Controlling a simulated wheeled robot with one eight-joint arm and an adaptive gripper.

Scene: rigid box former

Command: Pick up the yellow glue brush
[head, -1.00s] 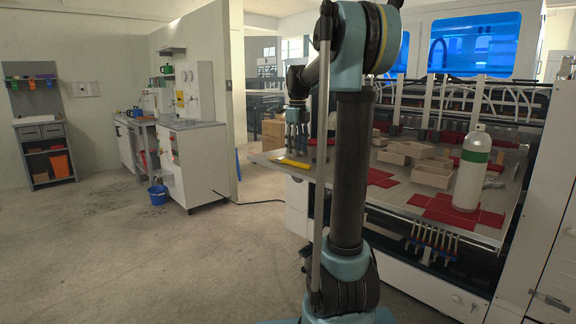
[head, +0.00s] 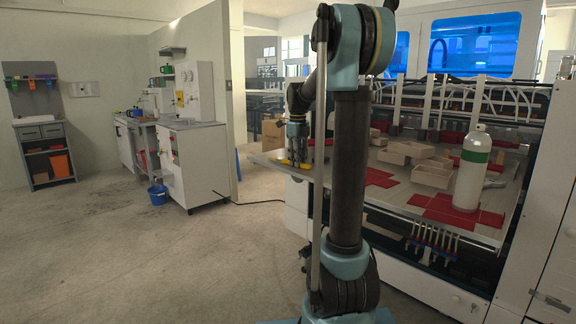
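The yellow glue brush (head: 304,166) lies near the left end of the machine's table (head: 265,158). Only short yellow parts of it show, on either side of my gripper. My gripper (head: 296,161) points down at the brush, with its fingertips at the brush's level and in front of its middle. The fingers look close together, but the view is too small to tell whether they are shut on the brush or only around it.
Several pale open boxes (head: 433,173) and red sheets (head: 440,211) lie on the table to the right. A white bottle with a green band (head: 471,170) stands there. A brown carton (head: 273,136) is behind my gripper.

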